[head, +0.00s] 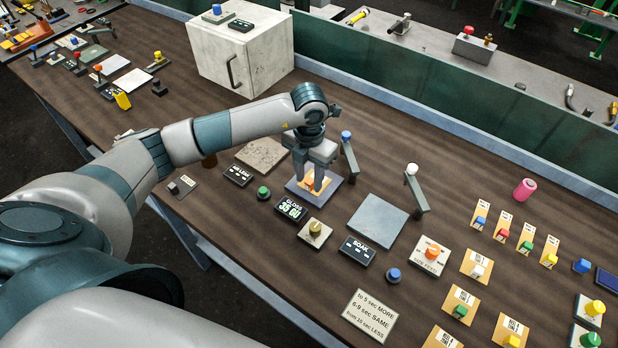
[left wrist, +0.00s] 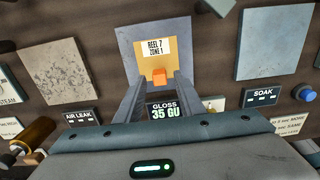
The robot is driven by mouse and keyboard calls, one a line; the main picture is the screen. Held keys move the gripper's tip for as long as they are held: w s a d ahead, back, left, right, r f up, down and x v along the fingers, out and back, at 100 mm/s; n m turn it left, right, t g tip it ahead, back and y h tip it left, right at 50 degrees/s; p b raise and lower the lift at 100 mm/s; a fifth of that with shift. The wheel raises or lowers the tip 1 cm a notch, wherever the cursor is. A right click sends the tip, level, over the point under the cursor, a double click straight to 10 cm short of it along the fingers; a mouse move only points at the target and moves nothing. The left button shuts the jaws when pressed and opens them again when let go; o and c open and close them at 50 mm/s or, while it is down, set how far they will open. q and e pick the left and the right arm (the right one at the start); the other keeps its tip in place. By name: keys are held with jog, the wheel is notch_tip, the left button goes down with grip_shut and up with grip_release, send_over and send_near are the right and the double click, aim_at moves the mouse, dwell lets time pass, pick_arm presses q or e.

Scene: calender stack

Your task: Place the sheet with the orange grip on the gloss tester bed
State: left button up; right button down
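The tan sheet with the orange grip lies on the grey-blue gloss tester bed (head: 298,197), under my left gripper (head: 310,184). In the left wrist view the sheet (left wrist: 146,66) carries a label "REEL 7 ZONE 1", and the bed's border (left wrist: 124,45) shows around it. The orange grip (left wrist: 159,77) stands between the two fingertips of my left gripper (left wrist: 160,82), with gaps visible on both sides, so the gripper looks open. The gloss display (head: 290,208) reads 35 GU. My right gripper is not in view.
A blue-knobbed lever (head: 349,158) stands close behind the bed. A speckled plate (head: 262,154) lies left of it and a grey SOAK plate (head: 378,220) right. Several tan sheets with coloured grips, including a blue one (head: 481,216), lie at right. A white cabinet (head: 240,55) stands behind.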

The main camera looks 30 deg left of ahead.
aim_at(309, 181)
pick_arm(q)
notch_tip(309, 181, up, 11)
jog(key=b, duration=0.4)
jog(key=shift+r, duration=0.2)
